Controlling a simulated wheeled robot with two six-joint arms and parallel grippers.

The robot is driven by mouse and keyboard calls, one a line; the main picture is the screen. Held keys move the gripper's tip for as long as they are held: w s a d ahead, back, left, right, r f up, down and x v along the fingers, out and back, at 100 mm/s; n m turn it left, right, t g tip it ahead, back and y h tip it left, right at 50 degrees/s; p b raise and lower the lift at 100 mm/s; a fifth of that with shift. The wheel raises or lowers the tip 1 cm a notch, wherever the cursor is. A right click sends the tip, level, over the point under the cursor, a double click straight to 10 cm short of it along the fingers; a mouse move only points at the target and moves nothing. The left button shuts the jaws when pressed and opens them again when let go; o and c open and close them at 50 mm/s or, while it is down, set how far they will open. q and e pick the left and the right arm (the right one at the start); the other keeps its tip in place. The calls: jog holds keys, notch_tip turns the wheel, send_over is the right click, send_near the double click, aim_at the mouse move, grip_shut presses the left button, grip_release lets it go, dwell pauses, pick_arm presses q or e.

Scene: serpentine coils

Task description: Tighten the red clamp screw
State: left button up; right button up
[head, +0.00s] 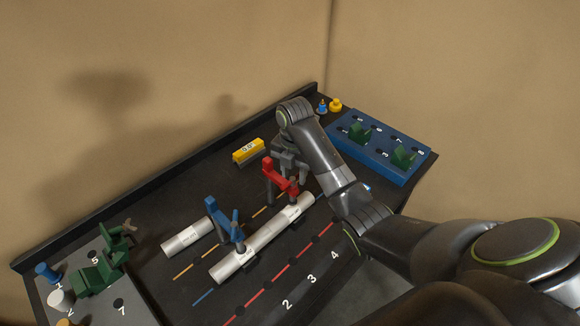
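The red clamp (281,178) stands on the far right part of a long pale pipe (249,259) lying on the dark table. Its screw is hard to make out, partly hidden by my gripper. My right gripper (288,168) is just behind and over the red clamp, reaching down from the right; its fingers look close to the clamp, but I cannot tell whether they touch it or how far they are shut. My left gripper is not in view.
A blue clamp (222,216) stands near the pipe's left part, beside a short pale pipe (181,241). A yellow box (248,151) sits behind. A blue board (405,165) with green parts is right; a grey board (127,300) with green parts is left.

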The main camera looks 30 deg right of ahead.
jog(key=shift+a+f, duration=0.1)
jog(key=shift+f, duration=0.15)
jog(key=shift+s+a, duration=0.15)
jog(key=shift+a, duration=0.15)
jog(key=shift+s+d, duration=0.1)
jog(key=shift+d, duration=0.15)
jog(key=c, duration=0.4)
jog(key=shift+a, duration=0.1)
grip_shut()
jog(key=shift+m, duration=0.8)
